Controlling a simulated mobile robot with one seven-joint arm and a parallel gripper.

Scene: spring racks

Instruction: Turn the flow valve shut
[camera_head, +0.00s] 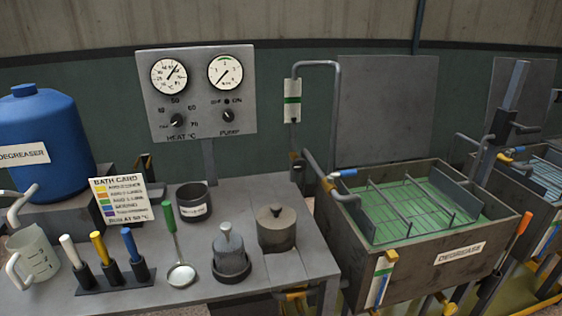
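No valve in view carries a readable "flow" label. A small blue lever (344,173) sits on the grey pipe at the left rim of the degrease tank (452,254). Whether these levers stand open or shut I cannot tell. My gripper is not in view.
A grey bench (205,295) at left holds a measuring jug (35,256), colored-handled tools in a rack, a ladle (181,274), a bath card (123,199) and lidded pots. A gauge panel (199,93) stands behind, beside a blue degreaser drum (38,120). The tank holds green liquid and a wire rack.

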